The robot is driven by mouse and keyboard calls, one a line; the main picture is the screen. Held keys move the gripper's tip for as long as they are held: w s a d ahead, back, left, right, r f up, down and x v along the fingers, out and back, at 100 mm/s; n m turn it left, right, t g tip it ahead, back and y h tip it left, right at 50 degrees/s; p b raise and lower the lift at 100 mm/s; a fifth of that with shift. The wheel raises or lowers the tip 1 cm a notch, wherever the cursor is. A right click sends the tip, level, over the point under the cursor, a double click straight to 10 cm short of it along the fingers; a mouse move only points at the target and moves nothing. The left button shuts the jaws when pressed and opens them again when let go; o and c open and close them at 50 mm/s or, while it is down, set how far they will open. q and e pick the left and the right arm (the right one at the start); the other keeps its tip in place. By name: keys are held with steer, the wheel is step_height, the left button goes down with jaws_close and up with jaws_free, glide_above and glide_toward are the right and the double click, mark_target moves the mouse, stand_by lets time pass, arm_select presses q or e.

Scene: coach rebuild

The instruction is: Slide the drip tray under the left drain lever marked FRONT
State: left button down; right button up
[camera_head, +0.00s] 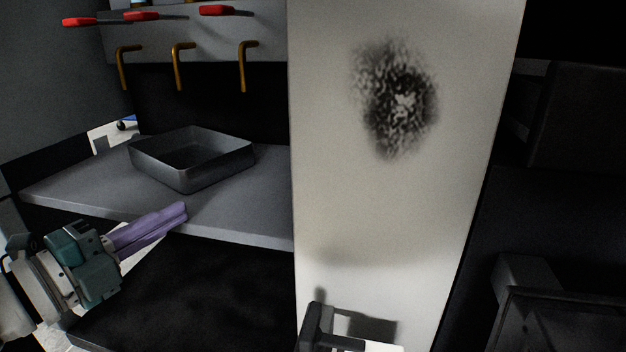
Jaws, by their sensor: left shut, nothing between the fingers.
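The drip tray (222,172) is a dark grey, shallow, open rectangular pan. It sits flat on a grey shelf (262,215), below and in front of a row of brass spouts. Three red lever handles show at the top: a left one (82,21), a middle one (141,16) and a right one (217,10). No FRONT marking is readable. My left gripper (184,211) has purple fingers and a teal body. Its fingers are shut and empty, at the shelf's front edge, apart from the tray. My right gripper is not recognisable in view.
The brass spouts, left (123,70), middle (178,67) and right (243,68), hang above the shelf. A pale panel (400,210) with a dark smudge stands right of the shelf. A black bracket-like part (318,326) is at the bottom. Bare shelf lies around the tray.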

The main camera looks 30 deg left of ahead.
arm_select(q)
steer(key=s, duration=0.3)
steer(key=shift+s+a, duration=0.2)
steer(key=shift+s, duration=0.1)
arm_select(e)
steer(key=shift+a+r, duration=0.25)
steer(key=shift+r, duration=0.15)
arm_select(q)
steer(key=c, duration=1.6)
jaws_free()
